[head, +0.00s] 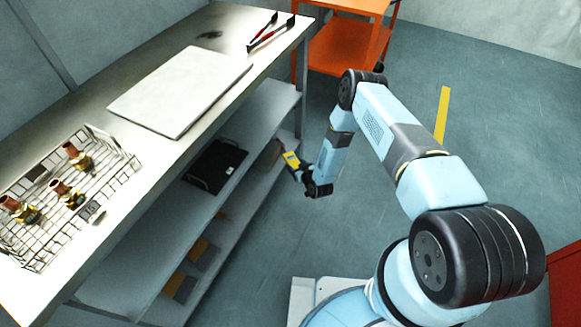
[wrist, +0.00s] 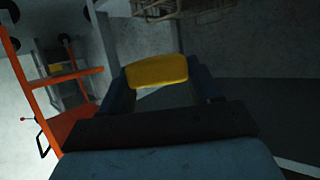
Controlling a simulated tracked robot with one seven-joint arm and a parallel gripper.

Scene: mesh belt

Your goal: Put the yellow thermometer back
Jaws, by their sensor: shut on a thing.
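The yellow thermometer (head: 291,159) is held in my gripper (head: 299,171), beside the front edge of the shelving under the workbench in the head view. In the wrist view the thermometer (wrist: 157,71) shows as a yellow block between the two fingers of my gripper (wrist: 160,80). The gripper is shut on it.
The metal workbench (head: 222,33) carries a white board (head: 182,90), a wire basket (head: 128,162) with several brown-topped items, and red-handled tongs (head: 268,36). A black tray (head: 216,166) lies on the shelf below. An orange cart (head: 337,50) stands behind. The floor right of the bench is open.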

